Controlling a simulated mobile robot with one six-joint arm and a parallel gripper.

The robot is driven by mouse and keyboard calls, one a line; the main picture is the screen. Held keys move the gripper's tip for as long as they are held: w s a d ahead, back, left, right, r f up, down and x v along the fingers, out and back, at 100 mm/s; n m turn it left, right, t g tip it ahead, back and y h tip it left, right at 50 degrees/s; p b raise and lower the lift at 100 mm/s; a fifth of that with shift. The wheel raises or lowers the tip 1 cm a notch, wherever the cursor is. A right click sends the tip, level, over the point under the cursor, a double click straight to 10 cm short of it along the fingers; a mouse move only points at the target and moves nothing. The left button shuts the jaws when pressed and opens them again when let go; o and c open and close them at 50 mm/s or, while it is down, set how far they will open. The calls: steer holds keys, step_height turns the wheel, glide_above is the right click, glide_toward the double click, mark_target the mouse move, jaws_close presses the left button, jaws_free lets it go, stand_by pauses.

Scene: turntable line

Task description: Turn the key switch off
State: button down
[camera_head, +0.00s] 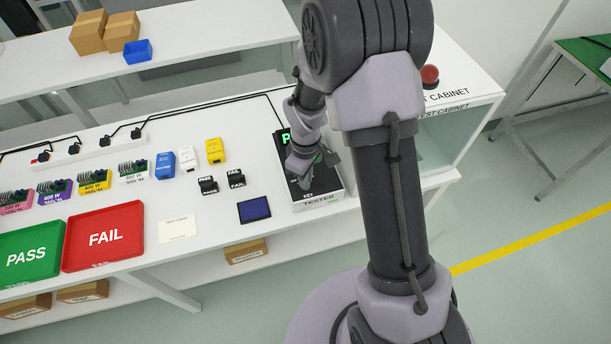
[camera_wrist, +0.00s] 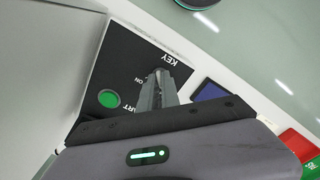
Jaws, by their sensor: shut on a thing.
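The tester (camera_head: 318,197) is a black-topped box with a white front on the bench, partly hidden by my arm in the head view. In the wrist view its black panel (camera_wrist: 122,62) shows a green start button (camera_wrist: 109,98) and the labels KEY and ON. My gripper (camera_wrist: 160,78) reaches down onto the panel by the KEY label, with its fingers closed together. It is shut on the key switch, which the fingers almost wholly hide, so its angle cannot be read. In the head view my gripper (camera_head: 304,180) is over the tester's top.
A dark blue panel (camera_head: 254,209) lies left of the tester. A red FAIL tray (camera_head: 104,236) and a green PASS tray (camera_head: 30,252) are further left. The test cabinet (camera_head: 465,97) with a red button (camera_head: 430,75) stands at right, close to my arm.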

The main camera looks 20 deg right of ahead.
stand_by(0.4)
steer(key=c, duration=1.6)
jaws_free()
steer(key=shift+o, duration=0.2)
steer(key=shift+r, duration=0.1)
step_height(320, 180, up, 17)
steer(key=p, duration=0.5)
steer(key=shift+r, duration=0.15)
